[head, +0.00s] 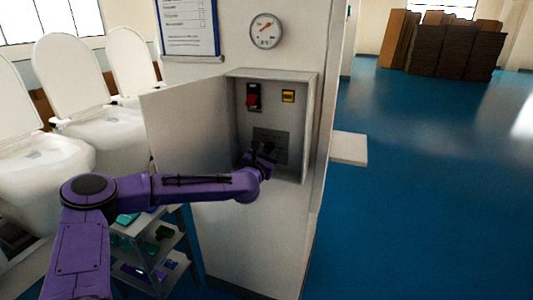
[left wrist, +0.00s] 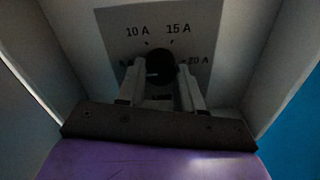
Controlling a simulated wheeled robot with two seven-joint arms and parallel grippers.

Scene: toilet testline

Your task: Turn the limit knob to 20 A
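The limit knob (left wrist: 160,67) is a dark round knob on a grey dial plate (left wrist: 205,25) in the left wrist view. The marks 10 A, 15 A and 20 A show around it, with another mark at the left partly hidden. A light line on the knob points roughly left. My left gripper (left wrist: 160,82) has its fingers apart, one on each side of the knob; I cannot tell whether they touch it. In the head view my left gripper (head: 262,150) reaches into the open wall box (head: 308,130) and covers the knob. My right gripper is not in view.
The box door (head: 185,120) stands open to the left. Above the dial are a red switch (head: 252,99) and a yellow-framed part (head: 288,96). A gauge (head: 266,31) hangs above the box. Toilets (head: 95,130) and a shelf cart (head: 150,250) stand left; blue floor is free at right.

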